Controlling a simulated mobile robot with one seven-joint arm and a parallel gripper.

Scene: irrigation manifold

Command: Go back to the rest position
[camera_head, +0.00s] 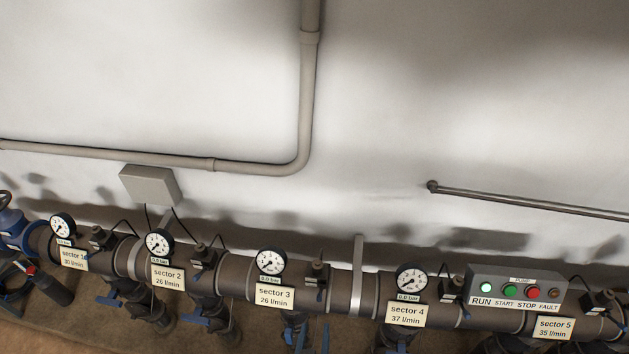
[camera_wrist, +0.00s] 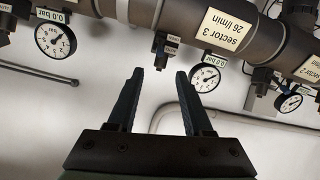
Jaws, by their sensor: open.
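My gripper (camera_wrist: 158,88) shows in the wrist view with its two dark fingers apart and nothing between them. Its fingertips point toward the sector 3 stretch of the manifold pipe, which appears upside down there. The sector 3 label (camera_wrist: 215,30) and a gauge (camera_wrist: 205,78) lie just beyond and to the right of the fingertips. My gripper does not show in the head view. There the dark manifold pipe (camera_head: 335,288) runs along the bottom, with the sector 3 label (camera_head: 275,298) and its gauge (camera_head: 271,262) near the middle.
A pump box (camera_head: 516,287) with a lit RUN lamp sits at the lower right. Blue valve handles (camera_head: 195,321) hang under the pipe. A grey junction box (camera_head: 149,186), a conduit (camera_head: 308,100) and a metal rail (camera_head: 530,200) are on the wall. The wall above is mostly bare.

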